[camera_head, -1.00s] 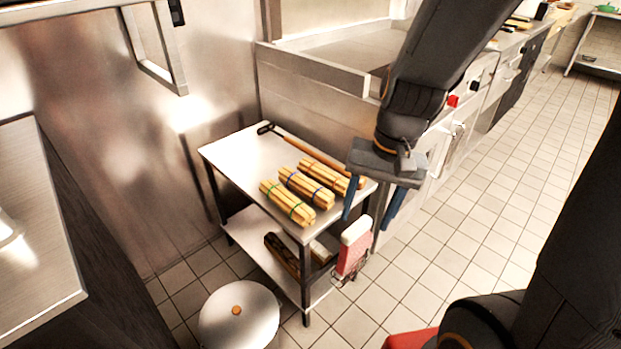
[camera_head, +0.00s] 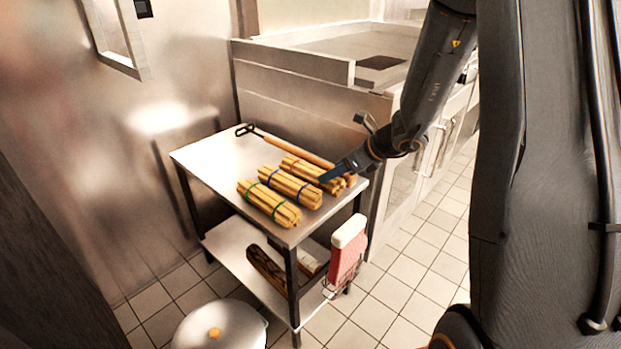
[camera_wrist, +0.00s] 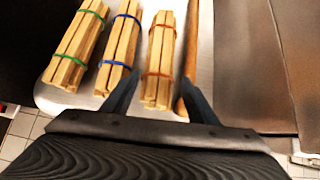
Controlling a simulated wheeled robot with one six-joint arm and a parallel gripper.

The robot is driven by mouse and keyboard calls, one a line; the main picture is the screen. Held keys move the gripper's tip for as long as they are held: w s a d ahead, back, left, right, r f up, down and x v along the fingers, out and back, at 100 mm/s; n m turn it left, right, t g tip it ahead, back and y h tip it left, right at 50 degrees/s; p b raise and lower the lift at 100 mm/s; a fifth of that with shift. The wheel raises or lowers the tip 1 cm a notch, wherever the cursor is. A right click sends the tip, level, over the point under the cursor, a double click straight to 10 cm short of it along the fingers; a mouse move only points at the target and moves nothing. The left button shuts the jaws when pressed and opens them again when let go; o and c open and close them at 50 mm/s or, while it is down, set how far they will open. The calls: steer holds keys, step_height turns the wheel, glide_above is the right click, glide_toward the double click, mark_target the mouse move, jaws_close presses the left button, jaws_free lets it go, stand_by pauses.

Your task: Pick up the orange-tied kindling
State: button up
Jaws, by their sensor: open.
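The orange-tied kindling (camera_wrist: 161,58) is a bundle of pale sticks with orange bands, in the middle of the wrist view. In the head view it is the rightmost bundle (camera_head: 308,170) on the small metal table, partly hidden by my gripper (camera_head: 328,177). In the wrist view my gripper (camera_wrist: 160,95) is open and empty, its two blue fingers pointing toward the near end of this bundle, one to each side. I cannot tell how high the fingertips are above the table. The long wooden handle (camera_wrist: 187,60) runs close along the bundle's right side, near the right finger.
A blue-tied bundle (camera_head: 290,188) and a green-tied bundle (camera_head: 268,204) lie to the left on the steel table (camera_head: 195,155). The handled tool (camera_head: 285,145) lies behind. A lidded pot (camera_head: 220,325) stands below. Steel cabinets stand behind.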

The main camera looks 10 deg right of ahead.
mark_target(311, 175)
steer(key=x, duration=0.6)
steer(key=shift+s+a+b, duration=0.1)
steer(key=shift+b, duration=0.3)
steer(key=shift+r, duration=0.1)
steer(key=shift+c, duration=0.3)
